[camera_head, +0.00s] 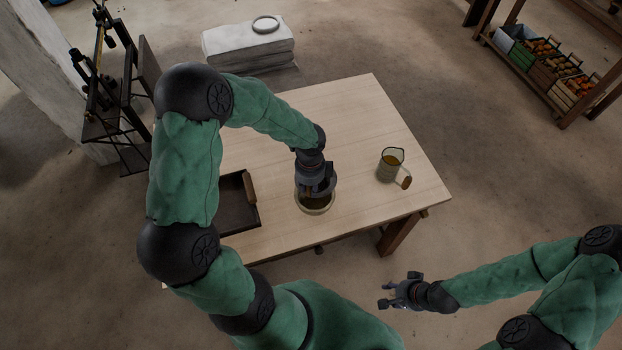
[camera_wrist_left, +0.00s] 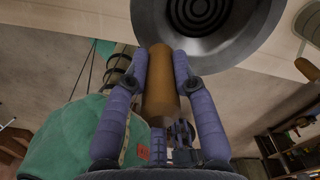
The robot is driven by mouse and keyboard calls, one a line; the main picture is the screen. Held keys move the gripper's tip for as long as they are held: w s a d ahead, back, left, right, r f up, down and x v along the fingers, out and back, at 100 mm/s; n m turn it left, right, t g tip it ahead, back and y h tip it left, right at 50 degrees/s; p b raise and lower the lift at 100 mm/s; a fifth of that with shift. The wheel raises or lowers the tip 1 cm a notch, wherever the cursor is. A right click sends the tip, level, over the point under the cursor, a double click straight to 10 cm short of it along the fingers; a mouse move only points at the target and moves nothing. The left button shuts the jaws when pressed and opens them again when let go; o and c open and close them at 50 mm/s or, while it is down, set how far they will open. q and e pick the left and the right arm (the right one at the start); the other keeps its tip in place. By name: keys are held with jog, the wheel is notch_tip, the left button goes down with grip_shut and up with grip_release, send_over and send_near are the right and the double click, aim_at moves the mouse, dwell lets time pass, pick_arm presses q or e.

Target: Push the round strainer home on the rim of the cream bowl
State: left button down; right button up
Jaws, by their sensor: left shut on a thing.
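My left gripper (camera_head: 314,192) is shut on the wooden handle (camera_wrist_left: 161,95) of the round strainer (camera_wrist_left: 235,45), a grey metal dish with concentric rings at its middle. The left wrist view shows the handle between both fingers (camera_wrist_left: 160,70). The cream bowl (camera_head: 315,211) stands on the table directly under this gripper, its near rim showing. The gripper covers most of the strainer in the head view, so I cannot tell whether the strainer touches the rim or sits level. My right gripper (camera_head: 385,295) is empty and open, off the table's front edge.
A jug (camera_head: 388,172) with amber liquid and a wooden handle stands right of the bowl. A dark tray (camera_head: 237,212) with a wooden grip lies to the left. The wooden table (camera_head: 340,115) is clear behind the bowl.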

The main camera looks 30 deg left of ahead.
pick_arm(q)
jog(key=shift+s+a, duration=0.1)
dwell(0.3)
jog(key=shift+f, duration=0.2)
jog(key=shift+f+b, duration=2.1)
jog(key=shift+f, duration=0.45)
jog(key=shift+f, duration=0.25)
jog(key=shift+f+b, duration=0.3)
jog(key=shift+b, duration=0.1)
jog(key=shift+f+b, duration=1.3)
jog(key=shift+f, duration=0.4)
jog(key=c, duration=0.9)
grip_release()
jog(key=shift+c, duration=0.2)
